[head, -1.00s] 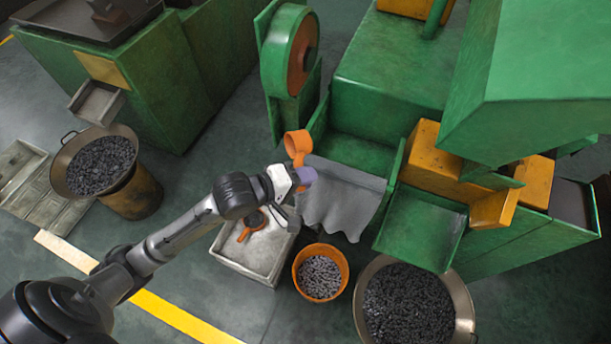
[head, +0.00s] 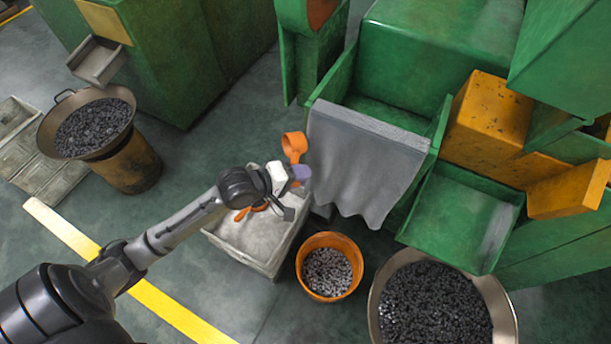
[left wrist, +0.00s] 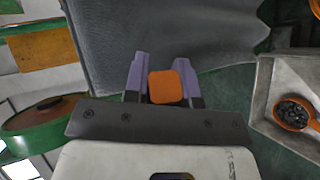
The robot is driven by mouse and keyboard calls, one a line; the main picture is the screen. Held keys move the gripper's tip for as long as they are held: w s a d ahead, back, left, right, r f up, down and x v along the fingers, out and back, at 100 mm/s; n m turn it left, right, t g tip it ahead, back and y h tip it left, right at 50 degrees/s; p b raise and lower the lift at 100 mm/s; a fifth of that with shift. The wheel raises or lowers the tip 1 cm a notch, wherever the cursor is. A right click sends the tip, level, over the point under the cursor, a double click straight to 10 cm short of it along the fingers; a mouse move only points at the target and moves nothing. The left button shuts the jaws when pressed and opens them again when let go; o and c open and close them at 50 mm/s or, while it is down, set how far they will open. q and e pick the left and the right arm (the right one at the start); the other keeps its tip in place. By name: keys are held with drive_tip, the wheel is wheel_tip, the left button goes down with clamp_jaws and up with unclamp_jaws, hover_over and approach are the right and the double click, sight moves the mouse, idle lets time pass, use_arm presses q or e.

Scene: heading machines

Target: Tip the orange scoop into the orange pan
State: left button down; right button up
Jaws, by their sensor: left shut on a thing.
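My left gripper (head: 298,177) is shut on the handle of an orange scoop (head: 294,146). The scoop is held in the air, its cup above the fingers in the head view; I cannot tell what is in it. In the left wrist view the orange handle end (left wrist: 167,87) sits between the two purple fingers (left wrist: 150,80). The orange pan (head: 310,243), round and deep, holds small grey pieces on the floor, below and right of the gripper in the head view. The pan is apart from the scoop. My right gripper is not in view.
A pale bin (head: 232,250) stands left of the pan; a second orange scoop with dark pieces (left wrist: 293,113) lies in it. A grey cloth (head: 365,160) hangs from the green machine (head: 425,40). A large metal pan (head: 505,312) of dark pieces stands right.

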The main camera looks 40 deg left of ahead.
use_arm(q)
drive_tip(key=s+a+f+b, duration=0.1)
drive_tip(key=a+f+b, duration=0.5)
drive_tip(key=f+b, duration=0.7)
drive_tip(key=a+f+b, duration=0.7)
drive_tip(key=f+b, duration=0.1)
drive_tip(key=f, duration=0.9)
drive_tip(key=s+a+f+b, duration=0.1)
drive_tip(key=a+f+b, duration=0.5)
drive_tip(key=f+b, duration=0.65)
drive_tip(key=w+r+g+y+p, duration=0.1)
drive_tip(key=g+y+p, duration=0.1)
drive_tip(key=g+p, duration=0.2)
drive_tip(key=r+m+g+y+p, duration=0.1)
drive_tip(key=g+y+p, duration=0.1)
drive_tip(key=g+p, duration=0.3)
drive_tip(key=w+d+r+m+g+y+p, duration=0.1)
drive_tip(key=g+p, duration=0.3)
drive_tip(key=p, duration=0.7)
drive_tip(key=shift+w+y, duration=0.35)
drive_tip(key=shift+y, duration=0.25)
